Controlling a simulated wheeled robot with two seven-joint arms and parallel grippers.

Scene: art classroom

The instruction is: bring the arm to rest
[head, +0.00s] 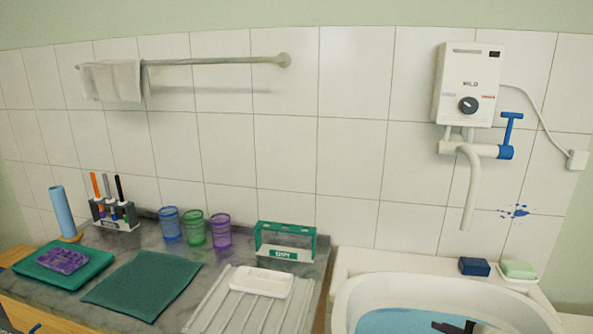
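A dark shape at the bottom edge, over the basin, looks like the tip of my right gripper (455,327). It is cut off by the frame, and I cannot tell whether its fingers are open or shut. Nothing is seen held in it. A dark grey piece in the bottom left corner may be part of my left arm; no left fingertips show. The white basin (345,292) holds blue water at the lower right.
The grey counter (222,250) carries a green tray (95,272), a dark green mat (143,284), blue, green and purple cups (194,230), a green rack (286,240) and a white dish (262,282) on a ribbed drainer (215,315). A white heater (467,85) with a spout hangs above the basin.

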